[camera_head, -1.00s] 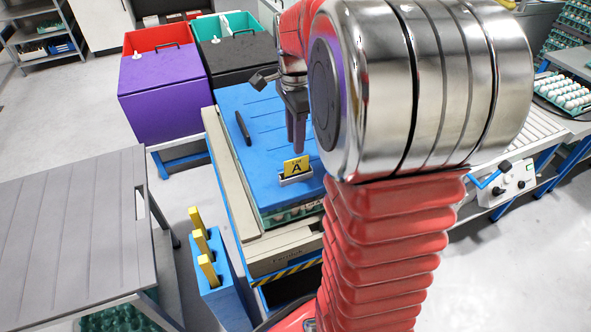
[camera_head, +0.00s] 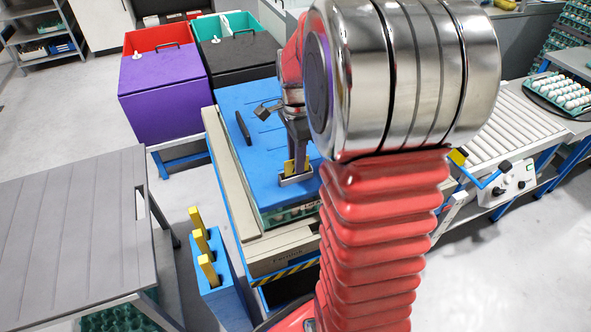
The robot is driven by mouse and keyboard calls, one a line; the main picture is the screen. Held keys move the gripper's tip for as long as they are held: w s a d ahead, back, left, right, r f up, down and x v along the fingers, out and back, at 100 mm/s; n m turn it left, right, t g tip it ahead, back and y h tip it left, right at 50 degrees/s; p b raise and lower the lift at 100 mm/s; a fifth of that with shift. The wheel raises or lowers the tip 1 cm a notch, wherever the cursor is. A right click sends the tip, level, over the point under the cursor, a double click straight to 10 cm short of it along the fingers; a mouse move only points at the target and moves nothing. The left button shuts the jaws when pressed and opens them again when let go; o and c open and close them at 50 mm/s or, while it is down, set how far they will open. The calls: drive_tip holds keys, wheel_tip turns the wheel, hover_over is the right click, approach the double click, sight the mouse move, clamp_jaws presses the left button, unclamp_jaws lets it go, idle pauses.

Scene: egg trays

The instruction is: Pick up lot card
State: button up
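The yellow lot card (camera_head: 288,168) stands upright in a small grey metal holder (camera_head: 296,180) on the blue lid (camera_head: 240,95) of the tray stack. My gripper (camera_head: 298,165) points down at the card, and its dark fingers cover the card's middle, including the letter. Yellow shows on both sides of the fingers. I cannot tell whether the fingers are open around the card or shut on it.
A dark handle-like bar (camera_head: 243,127) lies on the blue lid to the left. A blue rack (camera_head: 222,290) with several yellow-topped pieces stands at front left, beside a grey table (camera_head: 70,225). Purple (camera_head: 160,100) and black (camera_head: 235,62) bins stand behind. A roller conveyor (camera_head: 500,130) is at right.

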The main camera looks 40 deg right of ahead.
drive_tip(key=shift+f, duration=0.35)
drive_tip(key=shift+c, duration=0.2)
clamp_jaws()
idle(0.4)
